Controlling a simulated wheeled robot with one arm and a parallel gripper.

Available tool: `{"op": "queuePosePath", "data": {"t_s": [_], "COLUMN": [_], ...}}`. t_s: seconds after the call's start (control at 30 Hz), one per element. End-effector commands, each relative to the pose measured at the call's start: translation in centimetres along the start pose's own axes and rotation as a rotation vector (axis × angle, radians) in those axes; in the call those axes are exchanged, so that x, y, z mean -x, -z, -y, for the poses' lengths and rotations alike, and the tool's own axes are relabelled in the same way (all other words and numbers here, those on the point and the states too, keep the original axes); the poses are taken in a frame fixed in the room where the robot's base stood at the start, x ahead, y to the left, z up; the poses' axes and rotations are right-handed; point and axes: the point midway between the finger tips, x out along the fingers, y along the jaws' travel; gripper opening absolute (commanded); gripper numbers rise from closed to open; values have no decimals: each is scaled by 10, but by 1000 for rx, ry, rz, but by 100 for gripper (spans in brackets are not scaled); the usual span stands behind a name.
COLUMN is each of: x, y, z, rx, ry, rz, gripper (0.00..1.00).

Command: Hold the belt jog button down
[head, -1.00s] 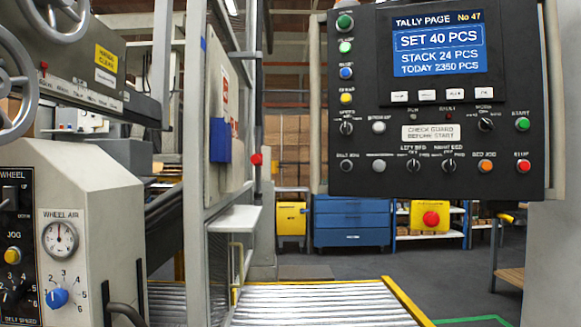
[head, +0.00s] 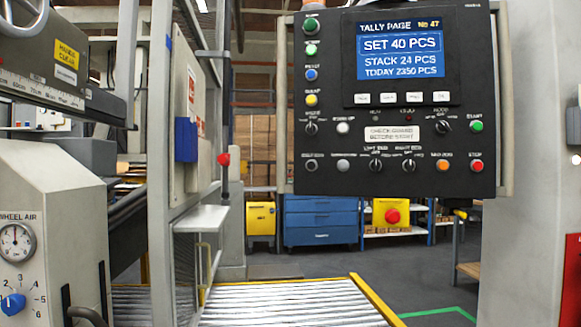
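The black control panel (head: 395,105) hangs at the upper right with a lit blue tally screen (head: 400,50). A dark knob or button (head: 310,166) sits at the panel's lower left; its small label is blurred, so I cannot tell whether it is the belt jog button. No button clearly marked belt jog can be read now. My gripper is not in view.
A grey machine housing (head: 45,190) with a gauge and blue knob stands at left. A roller conveyor (head: 290,305) with yellow edges lies below the panel. A grey post (head: 530,250) stands at right. Blue drawers (head: 320,220) stand behind; open floor lies between.

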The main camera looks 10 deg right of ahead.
Motion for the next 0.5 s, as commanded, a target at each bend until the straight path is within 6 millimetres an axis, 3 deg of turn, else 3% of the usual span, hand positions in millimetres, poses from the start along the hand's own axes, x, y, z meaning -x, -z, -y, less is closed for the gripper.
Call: {"op": "queuePosePath", "data": {"t_s": [0.07, 0.33, 0.5], "x": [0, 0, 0], "y": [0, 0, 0], "z": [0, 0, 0], "rx": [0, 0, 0], "ry": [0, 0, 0], "rz": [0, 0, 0], "gripper": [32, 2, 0]}}
